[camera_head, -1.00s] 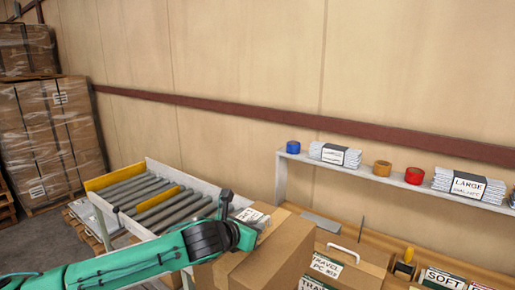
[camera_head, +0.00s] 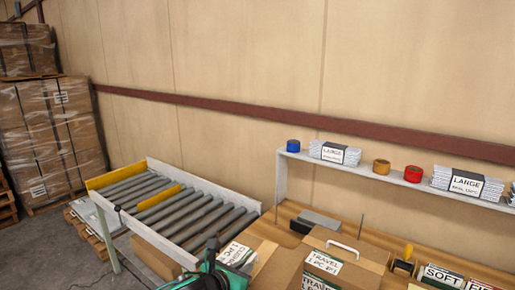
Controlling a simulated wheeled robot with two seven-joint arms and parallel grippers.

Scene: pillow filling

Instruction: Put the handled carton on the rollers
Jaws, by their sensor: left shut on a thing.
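A brown carton with a white label (camera_head: 235,254) reading roughly "CERV" is at the bottom centre, cut off by the frame. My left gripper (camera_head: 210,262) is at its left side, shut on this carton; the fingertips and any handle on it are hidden. The rollers (camera_head: 190,213) are a grey conveyor just beyond and left of it, with a yellow end plate and a yellow bar. Another carton (camera_head: 372,262), labelled "TRAVEL" with a white handle on top, stands to its right on the bench. My right gripper is not in view.
The wooden bench (camera_head: 290,213) runs along the wall, with a shelf (camera_head: 345,166) of tape rolls and "LARGE" packs above it. "SOFT" packs (camera_head: 442,275) lie at the right. Wrapped pallet stacks (camera_head: 55,130) stand at far left. The rollers' top is clear.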

